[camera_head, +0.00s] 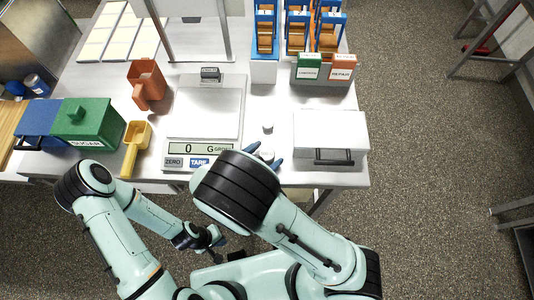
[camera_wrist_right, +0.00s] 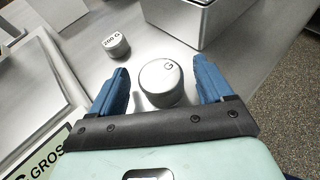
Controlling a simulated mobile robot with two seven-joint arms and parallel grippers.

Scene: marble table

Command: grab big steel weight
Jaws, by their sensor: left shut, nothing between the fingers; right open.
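The big steel weight (camera_wrist_right: 161,84) is a grey cylinder with a "G" on its top, standing on the table. It also shows in the head view (camera_head: 267,157), partly hidden by my right arm. My right gripper (camera_wrist_right: 163,76) is open, with one blue finger on each side of the big weight. Whether the fingers touch it I cannot tell. A smaller steel weight (camera_wrist_right: 117,46) marked "200 G" stands beyond it, and also shows in the head view (camera_head: 267,126). My left gripper (camera_head: 218,240) is shut and empty, low in front of the table.
A scale (camera_head: 205,115) reading 0 G stands left of the weights. A closed grey box (camera_head: 331,135) is to the right. A yellow scoop (camera_head: 136,148), brown pitcher (camera_head: 147,85) and green sugar box (camera_head: 86,123) are at the left. Bins (camera_head: 324,68) stand behind.

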